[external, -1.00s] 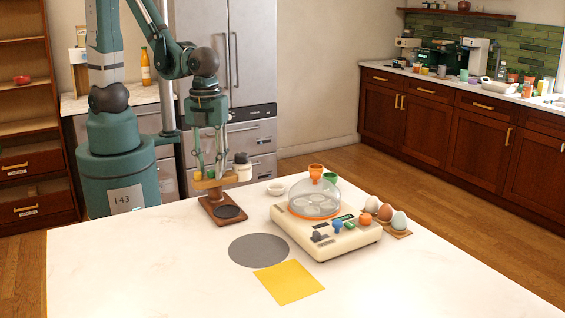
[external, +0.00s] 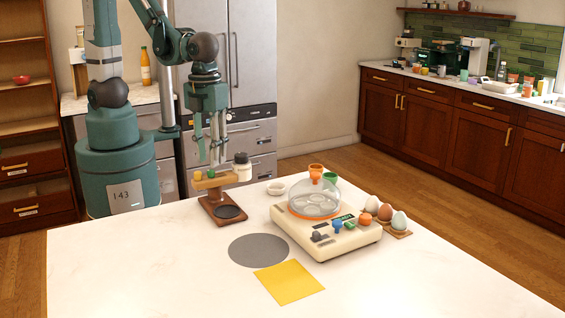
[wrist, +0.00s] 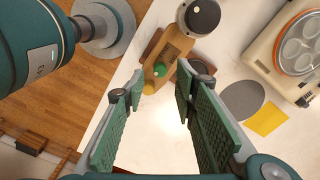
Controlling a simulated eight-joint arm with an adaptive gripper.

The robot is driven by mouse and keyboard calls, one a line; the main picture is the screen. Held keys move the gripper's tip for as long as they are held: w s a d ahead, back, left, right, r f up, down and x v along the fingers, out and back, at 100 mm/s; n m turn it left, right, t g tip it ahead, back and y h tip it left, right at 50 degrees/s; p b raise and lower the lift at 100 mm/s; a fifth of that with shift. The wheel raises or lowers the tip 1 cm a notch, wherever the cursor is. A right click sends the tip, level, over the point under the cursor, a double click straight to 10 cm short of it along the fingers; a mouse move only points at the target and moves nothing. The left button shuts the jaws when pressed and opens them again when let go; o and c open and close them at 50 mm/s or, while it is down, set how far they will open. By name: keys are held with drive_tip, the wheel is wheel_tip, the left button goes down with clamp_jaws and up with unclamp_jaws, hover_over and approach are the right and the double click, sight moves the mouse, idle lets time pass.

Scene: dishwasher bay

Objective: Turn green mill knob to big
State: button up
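The mill (external: 214,184) is a wooden stand at the table's back left edge, with a white jar (external: 242,167) at its right end. Its green knob (external: 210,175) sits on the upper arm beside a yellow knob (external: 197,176). In the wrist view the green knob (wrist: 160,69) lies beyond the fingertips, near the middle of the gap between them, and shows a small pale mark. The setting labels cannot be read. My gripper (external: 214,160) points down just above the knobs, apart from them. In the wrist view my gripper (wrist: 159,79) is open and empty.
An egg cooker (external: 325,232) with a clear dome stands right of the mill, with several eggs (external: 385,212) beside it. A grey disc (external: 258,250) and yellow sheet (external: 288,281) lie flat in front. The table's left front is clear.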

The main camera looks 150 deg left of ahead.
wheel_tip(320, 180, up, 4)
drive_tip(key=shift+r, duration=0.1)
drive_tip(key=w+d+r+n+t+b, duration=0.1)
drive_tip(key=w+d+r+n+b, duration=0.2)
drive_tip(key=w+n, duration=0.7)
drive_tip(key=w+d+r+n+t+b, duration=0.2)
drive_tip(key=w+d+r+n, duration=0.4)
drive_tip(key=w+n, duration=0.4)
drive_tip(key=shift+w+d+r+n+y+b, duration=0.35)
drive_tip(key=shift+w+r+b, duration=0.2)
drive_tip(key=shift+w+r, duration=0.25)
idle(0.8)
drive_tip(key=shift+a, duration=0.1)
drive_tip(key=shift+s+a, duration=0.1)
drive_tip(key=shift+s, duration=0.05)
drive_tip(key=shift+c, duration=0.2)
